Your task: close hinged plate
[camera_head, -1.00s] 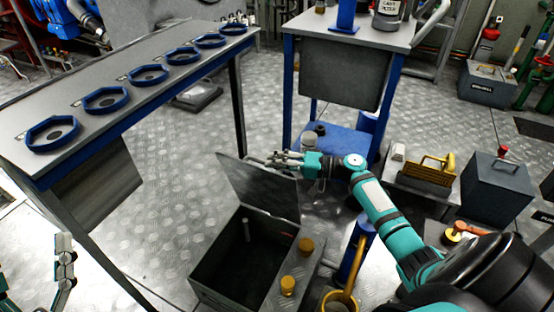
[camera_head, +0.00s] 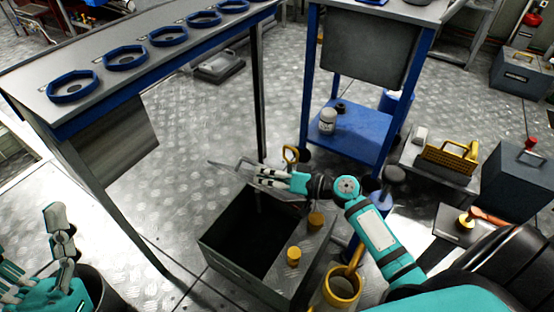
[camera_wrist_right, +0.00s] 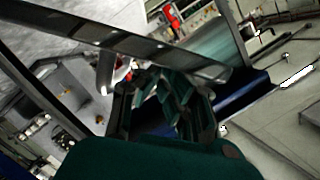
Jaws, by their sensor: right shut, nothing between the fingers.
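The hinged plate (camera_head: 224,170) is the thin grey metal lid of an open box (camera_head: 235,262) on the floor. In the head view it is seen nearly edge-on, raised above the dark opening of the box. My right gripper (camera_head: 258,172) is shut and empty at the plate's upper part. It overlaps the plate, and I cannot tell whether they touch. In the right wrist view the fingers (camera_wrist_right: 162,92) point away from the camera behind a dark band that crosses the picture. My left gripper (camera_head: 40,258) is at the lower left, away from the box, its fingers spread.
Two yellow knobs (camera_head: 294,257) stand on the ledge right of the opening. A yellow-rimmed cylinder (camera_head: 341,288) is at the front right. A long table (camera_head: 115,88) with blue rings is at the left, a blue-framed stand (camera_head: 312,100) behind. Diamond-plate floor between them is mostly clear.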

